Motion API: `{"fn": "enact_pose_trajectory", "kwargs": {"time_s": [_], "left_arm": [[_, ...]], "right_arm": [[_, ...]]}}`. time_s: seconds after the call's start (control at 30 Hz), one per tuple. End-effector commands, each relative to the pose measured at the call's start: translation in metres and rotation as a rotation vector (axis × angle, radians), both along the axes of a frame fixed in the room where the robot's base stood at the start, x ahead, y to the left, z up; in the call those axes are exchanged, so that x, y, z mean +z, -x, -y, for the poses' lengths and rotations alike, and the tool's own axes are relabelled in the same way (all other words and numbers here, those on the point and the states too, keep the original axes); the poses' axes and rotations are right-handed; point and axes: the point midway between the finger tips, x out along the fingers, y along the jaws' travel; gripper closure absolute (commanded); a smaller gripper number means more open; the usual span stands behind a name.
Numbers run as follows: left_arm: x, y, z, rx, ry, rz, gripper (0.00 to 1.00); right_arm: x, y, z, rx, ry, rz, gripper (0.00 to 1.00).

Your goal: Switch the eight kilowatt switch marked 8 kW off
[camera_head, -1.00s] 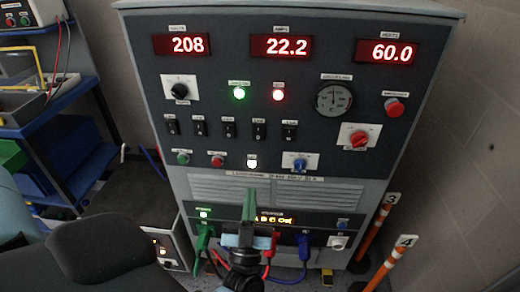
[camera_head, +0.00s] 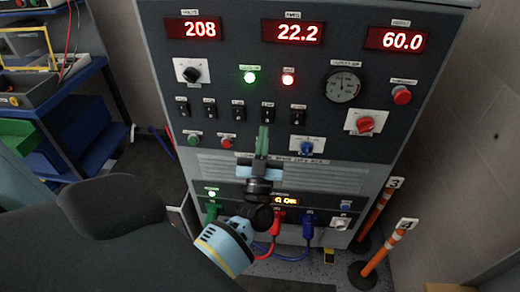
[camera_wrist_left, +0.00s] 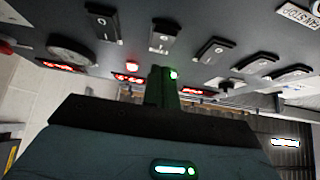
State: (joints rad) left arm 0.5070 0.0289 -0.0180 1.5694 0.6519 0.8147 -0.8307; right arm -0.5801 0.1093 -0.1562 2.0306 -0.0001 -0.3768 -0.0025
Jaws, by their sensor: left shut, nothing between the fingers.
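A row of several black rocker switches sits on the dark panel of the cabinet. Their labels are too small to read, so I cannot tell for sure which is marked 8 kW. The fourth from the left (camera_head: 267,112) is right above my fingertips; it also shows in the left wrist view (camera_wrist_left: 164,36). The fifth switch (camera_head: 298,115) is to its right. My left gripper (camera_head: 263,138) is shut and empty, its green fingers pointing up at the panel just below the fourth switch. Contact cannot be seen. My right gripper is not in view.
Red displays (camera_head: 292,32) read 208, 22.2 and 60.0. A blue knob (camera_head: 302,147) is right of my gripper; green (camera_head: 194,140) and red (camera_head: 226,142) buttons are left. Plugged cables (camera_head: 277,228) hang below. Orange posts (camera_head: 380,205) stand at the right.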

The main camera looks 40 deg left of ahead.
Motion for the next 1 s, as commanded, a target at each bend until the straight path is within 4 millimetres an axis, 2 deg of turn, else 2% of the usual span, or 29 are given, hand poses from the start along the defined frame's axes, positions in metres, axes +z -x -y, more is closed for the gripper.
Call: {"fn": "enact_pose_trajectory", "kwargs": {"time_s": [0.1,0.3,0.67,0.77,0.9,1.0], "left_arm": [[-0.005,-0.014,-0.009,0.001,-0.003,-0.004,1.0],[-0.007,-0.024,-0.015,0.001,-0.001,-0.003,1.0],[-0.007,-0.025,-0.016,0.0,-0.001,-0.003,1.0],[-0.009,-0.026,-0.017,0.001,-0.005,0.003,1.0],[-0.016,-0.03,-0.019,0.002,-0.026,0.032,1.0],[-0.011,-0.03,-0.019,0.0,-0.025,0.034,1.0]], "right_arm": [[-0.004,0.003,0.0,0.0,0.001,-0.007,0.64],[-0.005,0.004,0.0,-0.002,0.0,-0.011,0.64],[-0.005,0.003,0.0,-0.002,0.0,-0.011,0.64],[-0.008,0.005,0.0,-0.003,0.0,-0.015,0.64],[-0.022,0.011,-0.001,-0.003,-0.001,-0.03,0.64],[-0.018,0.004,0.0,-0.003,-0.001,-0.019,0.64]]}}
